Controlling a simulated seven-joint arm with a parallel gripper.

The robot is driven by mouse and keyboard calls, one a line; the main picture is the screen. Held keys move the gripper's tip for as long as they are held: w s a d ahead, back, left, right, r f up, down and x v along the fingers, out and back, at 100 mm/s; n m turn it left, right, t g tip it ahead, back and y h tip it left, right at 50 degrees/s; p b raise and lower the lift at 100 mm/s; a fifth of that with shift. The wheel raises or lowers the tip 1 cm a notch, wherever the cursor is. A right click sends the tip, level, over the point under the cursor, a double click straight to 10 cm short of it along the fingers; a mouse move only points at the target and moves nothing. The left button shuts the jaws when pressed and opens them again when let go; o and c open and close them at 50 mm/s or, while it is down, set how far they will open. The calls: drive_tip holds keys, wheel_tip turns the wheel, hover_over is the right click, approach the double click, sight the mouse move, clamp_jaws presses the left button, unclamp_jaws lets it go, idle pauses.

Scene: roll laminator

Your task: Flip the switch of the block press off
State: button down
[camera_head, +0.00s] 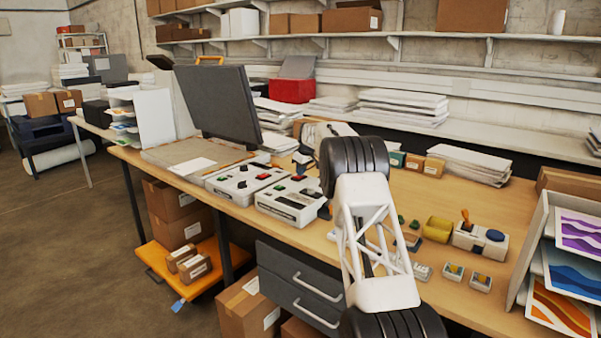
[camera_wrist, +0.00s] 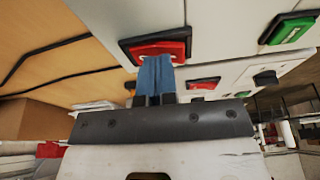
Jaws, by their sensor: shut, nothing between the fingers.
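In the wrist view, my gripper (camera_wrist: 155,78) is shut and empty, its blue fingertips together. The tips are right at the lower edge of a red rocker switch (camera_wrist: 150,43) in a black frame on a pale housing. I cannot tell whether they touch it. A green switch (camera_wrist: 291,29) and a second red switch (camera_wrist: 204,83) sit on the pale panels to the right. In the head view, two pale control boxes with switches (camera_head: 243,182) (camera_head: 290,203) stand on the bench. My arm hides the gripper there. No readable label tells which unit is the block press.
A black knob (camera_wrist: 266,77) shows beside the switches. In the head view, a large dark raised lid (camera_head: 217,104) stands left of the boxes. Paper stacks (camera_head: 402,106) line the back.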

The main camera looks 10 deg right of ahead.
drive_tip(key=shift+w+r, duration=0.1)
drive_tip(key=shift+r, duration=0.65)
drive_tip(key=w+d+v, duration=0.1)
drive_tip(key=w+v, duration=0.1)
drive_tip(key=v, duration=0.9)
drive_tip(key=shift+d+r, duration=0.4)
drive_tip(key=shift+r, duration=0.1)
